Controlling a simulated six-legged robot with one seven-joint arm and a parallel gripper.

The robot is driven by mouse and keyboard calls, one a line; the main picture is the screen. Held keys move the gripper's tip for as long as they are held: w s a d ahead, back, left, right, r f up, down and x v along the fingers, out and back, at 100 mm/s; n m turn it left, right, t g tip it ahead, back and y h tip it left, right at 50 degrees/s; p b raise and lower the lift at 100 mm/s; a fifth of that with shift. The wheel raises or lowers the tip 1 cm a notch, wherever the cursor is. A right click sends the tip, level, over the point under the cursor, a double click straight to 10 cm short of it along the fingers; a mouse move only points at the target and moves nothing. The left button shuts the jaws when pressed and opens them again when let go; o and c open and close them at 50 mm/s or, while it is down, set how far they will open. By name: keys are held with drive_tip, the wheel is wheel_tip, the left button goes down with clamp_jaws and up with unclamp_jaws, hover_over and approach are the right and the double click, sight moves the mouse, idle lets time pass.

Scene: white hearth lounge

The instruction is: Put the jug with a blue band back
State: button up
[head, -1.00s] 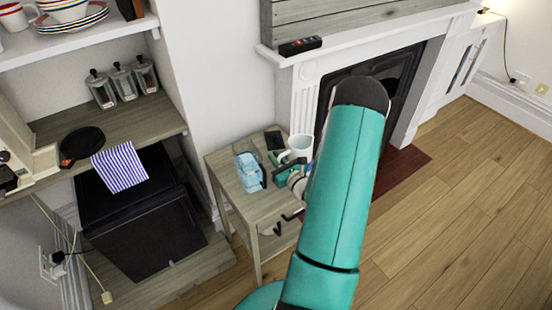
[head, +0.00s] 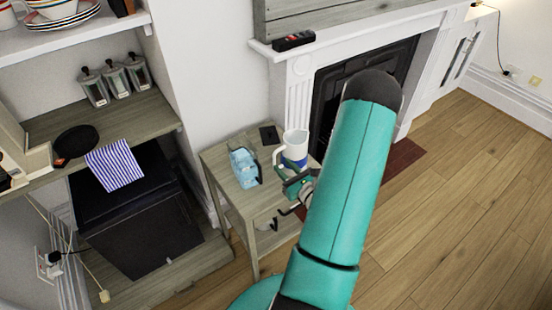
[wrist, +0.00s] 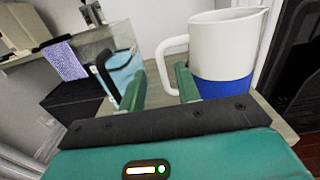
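The white jug with a blue band (head: 294,146) stands upright at the right back of the small wooden side table (head: 216,160). In the wrist view the jug (wrist: 222,50) is on the right, its blue band low on the body and its handle pointing left. My gripper (wrist: 160,85) is open, fingers apart. The jug's handle shows between and beyond the fingertips, partly behind the right finger; whether it touches is unclear. In the head view my gripper (head: 294,186) is just in front of the jug and hides its base.
A black flat tile (head: 270,136) lies at the table's back. The fireplace (head: 299,100) is close behind on the right.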

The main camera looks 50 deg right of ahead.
drive_tip(key=w+a+r+n+g+y, duration=0.1)
drive_tip(key=a+r+n+g+y, duration=0.4)
drive_tip(key=a+r+n+y, duration=0.55)
drive_tip(key=w+a+r+n+g+y, duration=0.1)
drive_tip(key=a+r+n+g+y, duration=0.45)
drive_tip(key=a+n, duration=0.9)
drive_tip(key=s+a+r+n+g+h, duration=0.3)
drive_tip(key=s+a+n+g+h, duration=0.25)
drive_tip(key=a, duration=0.45)
drive_tip(key=s+r+n+t+h, duration=0.3)
drive_tip(key=r+n+h, duration=0.3)
drive_tip(key=r, duration=0.3)
drive_tip(key=shift+d+n+t+h, duration=0.3)
drive_tip(key=shift+n+t, duration=0.2)
drive_tip(key=shift+n, duration=0.35)
drive_tip(key=shift+s, duration=0.1)
